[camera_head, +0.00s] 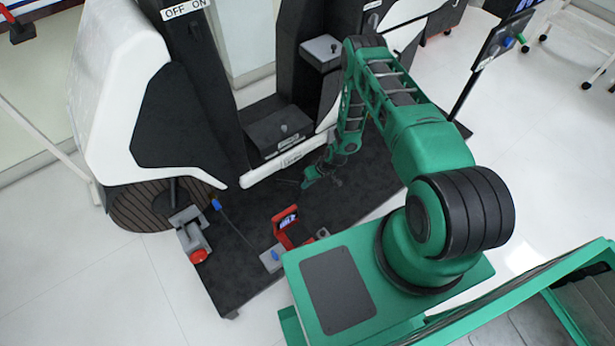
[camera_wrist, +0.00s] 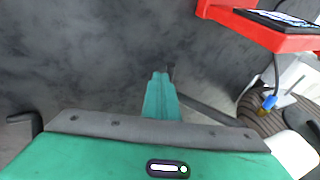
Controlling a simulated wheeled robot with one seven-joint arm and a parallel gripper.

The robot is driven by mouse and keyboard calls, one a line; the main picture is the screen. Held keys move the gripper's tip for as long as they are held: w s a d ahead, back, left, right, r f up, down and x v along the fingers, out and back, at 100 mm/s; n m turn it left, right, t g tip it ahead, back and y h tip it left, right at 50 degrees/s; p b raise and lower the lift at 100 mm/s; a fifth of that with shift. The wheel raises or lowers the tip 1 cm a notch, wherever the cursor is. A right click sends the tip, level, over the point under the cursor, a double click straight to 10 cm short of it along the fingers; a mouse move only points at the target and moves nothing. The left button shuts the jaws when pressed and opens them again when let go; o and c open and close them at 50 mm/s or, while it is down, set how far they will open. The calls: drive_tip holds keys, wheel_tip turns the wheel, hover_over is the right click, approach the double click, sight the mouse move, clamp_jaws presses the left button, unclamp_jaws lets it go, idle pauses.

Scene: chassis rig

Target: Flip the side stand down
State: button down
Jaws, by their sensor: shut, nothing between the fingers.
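My gripper (camera_head: 309,180) is low over the dark platform, beside the lower edge of the white and black chassis body. In the wrist view its green fingers (camera_wrist: 160,92) are together with nothing between them. A thin dark bar (camera_wrist: 210,110) slants down to the right from near the fingertips in the wrist view. It may be the side stand; I cannot tell whether the fingers touch it. In the head view the stand is too small and dark to make out clearly.
A grey box with a red button (camera_head: 192,240) is at the left.

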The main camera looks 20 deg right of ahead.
drive_tip(key=a+f, duration=0.2)
drive_tip(key=s+a+f, duration=0.1)
drive_tip(key=a+f, duration=0.1)
drive_tip(key=a, duration=0.1)
drive_tip(key=shift+s+a+f, duration=0.1)
drive_tip(key=shift+a+f, duration=0.05)
drive_tip(key=shift+f, duration=0.1)
drive_tip(key=shift+s+a+f, duration=0.2)
drive_tip(key=shift+a+f, duration=0.1)
drive_tip(key=shift+a, duration=0.45)
drive_tip(key=shift+s+a+f, duration=0.15)
drive_tip(key=shift+a+f, duration=0.15)
drive_tip(key=shift+a, duration=0.4)
drive_tip(key=shift+w+d+r, duration=0.1)
drive_tip(key=shift+d+r, duration=0.1)
drive_tip(key=shift+d, duration=0.05)
drive_tip(key=d+r, duration=0.3)
drive_tip(key=d, duration=0.9)
drive_tip(key=shift+w+d+r, duration=0.15)
drive_tip(key=shift+d+r, duration=0.1)
drive_tip(key=shift+r, duration=0.1)
